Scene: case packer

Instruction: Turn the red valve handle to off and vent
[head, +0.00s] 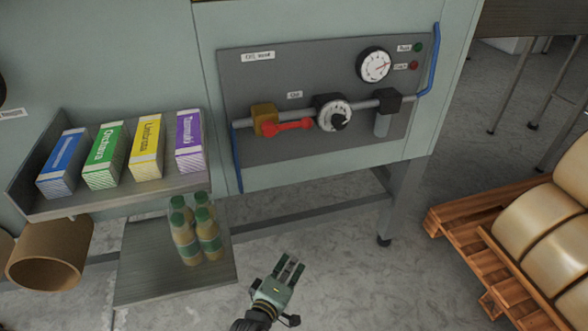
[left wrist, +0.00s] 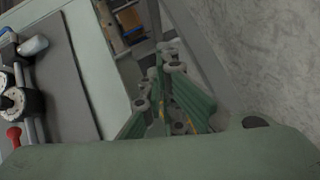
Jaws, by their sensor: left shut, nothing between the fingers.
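The red valve handle (head: 290,126) extends to the right from a yellow valve body (head: 264,117), roughly along the grey pipe on the panel (head: 345,140). Its red knob end also shows at the left edge of the left wrist view (left wrist: 14,133). A round dial gauge (head: 375,65) sits at the panel's upper right. My left gripper (head: 291,267) is below and in front of the panel, over the floor, clear of the handle. Its fingers (left wrist: 172,75) are shut with nothing between them. My right gripper is not in view.
A black and white regulator dial (head: 334,114) is just right of the handle. Green (head: 418,47) and red (head: 413,65) lamps sit beside the gauge. A shelf with several boxes (head: 103,155) and a tray with green-capped bottles (head: 196,235) are left. A pallet (head: 470,250) stands right.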

